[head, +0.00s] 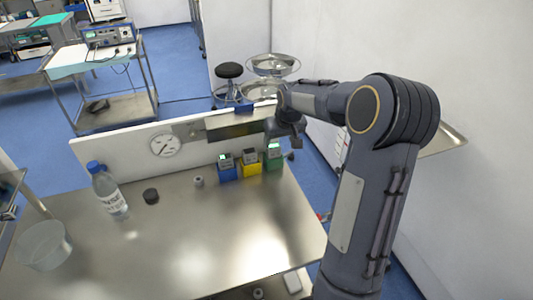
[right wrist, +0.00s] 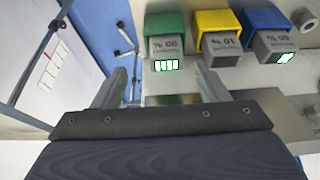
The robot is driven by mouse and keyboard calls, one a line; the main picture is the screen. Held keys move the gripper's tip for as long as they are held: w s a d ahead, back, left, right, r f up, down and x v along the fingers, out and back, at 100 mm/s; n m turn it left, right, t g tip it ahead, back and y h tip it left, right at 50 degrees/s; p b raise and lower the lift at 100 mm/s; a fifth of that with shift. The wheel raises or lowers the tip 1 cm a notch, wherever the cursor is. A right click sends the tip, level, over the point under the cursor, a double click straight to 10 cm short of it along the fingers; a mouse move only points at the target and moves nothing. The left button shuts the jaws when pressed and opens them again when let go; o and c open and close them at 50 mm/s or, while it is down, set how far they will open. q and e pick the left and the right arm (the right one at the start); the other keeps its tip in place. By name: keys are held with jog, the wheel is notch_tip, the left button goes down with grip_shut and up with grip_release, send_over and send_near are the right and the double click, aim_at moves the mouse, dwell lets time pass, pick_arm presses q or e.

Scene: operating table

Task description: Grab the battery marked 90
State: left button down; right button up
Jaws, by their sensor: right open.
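The green battery (head: 273,158) stands at the right end of a row of three on the steel table. In the right wrist view this green battery (right wrist: 164,22) has a grey top with an upside-down 90 % and several lit green bars. My right gripper (right wrist: 162,78) is open; its fingers point toward the green battery, which appears between and beyond the tips, not held. In the head view my right gripper (head: 288,138) hangs above and just right of it. The yellow battery (head: 249,165), marked 10 %, and the blue battery (head: 227,170) stand to its left.
The table (head: 180,245) has a low white back panel (head: 120,150) with a gauge (head: 165,145). A water bottle (head: 107,190), a black round piece (head: 151,196), a small grey cylinder (head: 198,181) and a clear bowl (head: 43,246) stand further left. The table's front middle is bare.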

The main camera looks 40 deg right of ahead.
aim_at(275, 148)
jog(key=x, duration=0.3)
jog(key=p+x, duration=0.1)
jog(key=x, duration=0.1)
jog(key=shift+w+a+f, duration=0.2)
jog(key=shift+a+f, duration=0.15)
jog(key=c, duration=1.2)
